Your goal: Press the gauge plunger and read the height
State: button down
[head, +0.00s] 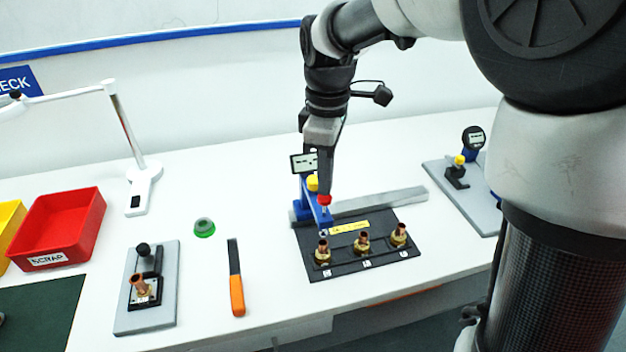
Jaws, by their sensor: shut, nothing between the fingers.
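A blue gauge (308,205) with a small display (299,164) stands at the left rear of a black tray (345,269). Its yellow cap (313,184) shows just left of my gripper. My gripper (325,201) points down, shut and empty, with red fingertips over the gauge's blue arm. I cannot tell whether the tips touch it. The display is too small to read. Several brass-and-copper fittings stand upright in the tray; the left one (322,254) is just below the gauge arm.
A grey bar (385,201) lies behind the tray. A second gauge with a round dial (473,138) stands on a grey plate at right. An orange-handled tool (237,295), green ring (204,228), clamp fixture (150,320) and red scrap bin (60,225) are at left.

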jog(key=shift+f, duration=0.15)
dwell(0.5)
jog(key=shift+f+b, duration=1.4)
jog(key=shift+f, duration=0.65)
notch_tip(320, 180, up, 8)
jog(key=p, duration=0.6)
jog(key=shift+r+p, duration=0.1)
jog(key=shift+p, duration=0.3)
jog(key=s+d+r+m+t, duration=0.2)
jog(key=s+d+r+m, duration=0.1)
jog(key=s+d+m, duration=0.3)
jog(key=s+d+r+m+t, duration=0.3)
jog(key=s+d+m, duration=0.3)
jog(key=s+m, duration=0.3)
jog(key=shift+s+d+t, duration=0.25)
jog(key=shift+s+t, duration=0.05)
jog(key=shift+s, duration=0.5)
